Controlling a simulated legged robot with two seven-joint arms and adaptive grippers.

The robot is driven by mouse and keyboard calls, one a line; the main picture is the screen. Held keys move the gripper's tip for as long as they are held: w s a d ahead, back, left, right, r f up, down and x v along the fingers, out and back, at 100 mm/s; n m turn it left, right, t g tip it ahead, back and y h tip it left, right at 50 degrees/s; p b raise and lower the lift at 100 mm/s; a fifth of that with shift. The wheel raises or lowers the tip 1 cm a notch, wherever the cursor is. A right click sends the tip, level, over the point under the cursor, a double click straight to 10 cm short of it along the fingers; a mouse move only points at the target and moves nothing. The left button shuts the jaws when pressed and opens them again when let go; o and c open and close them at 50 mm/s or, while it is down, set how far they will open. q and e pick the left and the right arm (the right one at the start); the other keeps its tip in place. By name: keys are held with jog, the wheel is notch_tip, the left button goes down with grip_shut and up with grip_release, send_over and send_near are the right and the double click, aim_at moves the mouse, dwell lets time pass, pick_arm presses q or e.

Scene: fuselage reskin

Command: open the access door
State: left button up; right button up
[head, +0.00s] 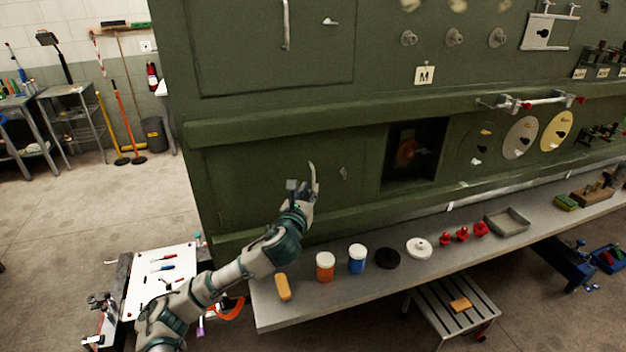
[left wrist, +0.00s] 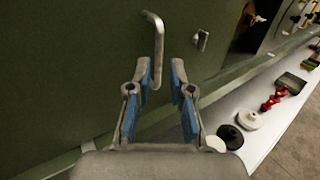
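The green access door (head: 255,175) is the lower left panel of the green fuselage wall in the head view, and it looks shut. Its pale bent bar handle (head: 313,175) stands at my left gripper (head: 301,192). In the left wrist view the handle (left wrist: 158,40) hangs down, its lower end between the open fingertips of my left gripper (left wrist: 161,72), nearer the left finger. I cannot tell whether it touches. A small latch (left wrist: 201,40) sits right of the handle; it also shows in the head view (head: 344,172). My right gripper is out of view.
A grey shelf (head: 330,297) runs below the wall, holding an orange block (head: 283,287), an orange jar (head: 325,267), a blue jar (head: 357,259), discs and red parts. A dark opening (head: 412,153) lies right of the door. Another panel with a handle (head: 286,25) is above.

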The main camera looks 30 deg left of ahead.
aim_at(313, 181)
pick_arm(q)
jog(key=x, duration=0.4)
jog(key=shift+w, duration=0.4)
jog(key=shift+w+a, duration=0.35)
jog(key=shift+w, duration=0.15)
jog(key=shift+a+f, duration=0.1)
jog(key=shift+a, duration=0.1)
jog(key=shift+d, duration=0.25)
grip_shut()
